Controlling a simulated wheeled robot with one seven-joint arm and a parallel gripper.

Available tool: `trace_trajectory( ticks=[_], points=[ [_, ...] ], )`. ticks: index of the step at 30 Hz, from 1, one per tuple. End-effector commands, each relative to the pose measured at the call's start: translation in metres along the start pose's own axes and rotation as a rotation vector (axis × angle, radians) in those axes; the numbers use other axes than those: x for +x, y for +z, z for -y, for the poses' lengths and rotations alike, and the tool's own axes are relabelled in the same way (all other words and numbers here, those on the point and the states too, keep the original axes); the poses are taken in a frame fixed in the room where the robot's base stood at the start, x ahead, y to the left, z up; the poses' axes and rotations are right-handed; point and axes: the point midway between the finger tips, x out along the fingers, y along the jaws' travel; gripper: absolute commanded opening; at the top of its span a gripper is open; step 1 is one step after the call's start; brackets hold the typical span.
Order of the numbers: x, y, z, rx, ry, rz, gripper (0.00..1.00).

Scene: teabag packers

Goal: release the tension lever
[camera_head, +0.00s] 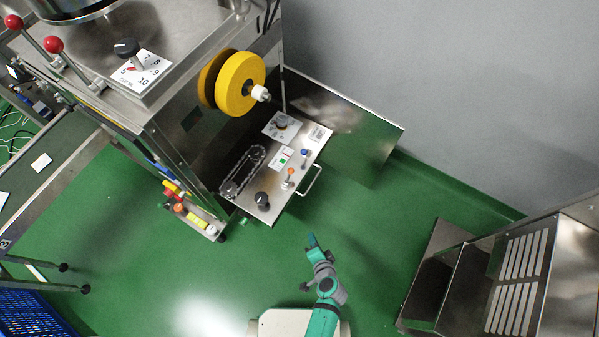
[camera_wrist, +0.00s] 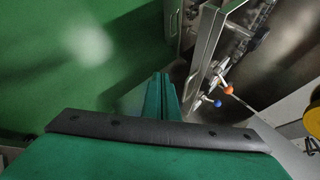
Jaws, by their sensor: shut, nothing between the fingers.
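A steel panel (camera_head: 270,190) on the packing machine carries two small ball-ended levers, an orange-tipped lever (camera_head: 290,171) and a blue-tipped lever (camera_head: 304,152). Which one is the tension lever, I cannot tell. In the wrist view, the orange-tipped lever (camera_wrist: 229,89) and the blue-tipped lever (camera_wrist: 217,103) show right of my fingers. My gripper (camera_head: 312,240) is below the panel in the head view, over the green floor, touching nothing. In the wrist view, my gripper (camera_wrist: 161,77) has its two green fingers together, with nothing between them.
A handle (camera_head: 312,181) sticks out at the panel's right edge, and a black knob (camera_head: 262,199) sits near its lower corner. A yellow roll (camera_head: 240,84) is above. An open steel door (camera_head: 350,130) stands right of the panel. A vented steel cabinet (camera_head: 500,280) is lower right.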

Motion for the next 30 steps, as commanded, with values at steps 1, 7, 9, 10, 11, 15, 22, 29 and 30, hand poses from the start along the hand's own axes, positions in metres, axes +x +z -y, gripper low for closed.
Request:
trace_trajectory(
  ticks=[1,7,9,10,11,15,22,29,30],
  points=[
    [0.014,-0.007,0.005,0.047,-0.023,0.017,0.00],
    [0.054,-0.030,0.029,0.229,-0.131,0.102,0.00],
    [0.066,-0.041,0.042,0.288,-0.179,0.131,0.00],
    [0.070,-0.047,0.047,0.313,-0.200,0.142,0.00],
    [0.074,-0.052,0.053,0.338,-0.222,0.155,0.00],
    [0.089,-0.078,0.083,0.439,-0.327,0.207,0.00],
    [0.097,-0.114,0.119,0.539,-0.460,0.260,0.00],
    [0.097,-0.124,0.130,0.565,-0.501,0.276,0.00],
    [0.097,-0.124,0.130,0.565,-0.501,0.277,0.00]
  ],
)
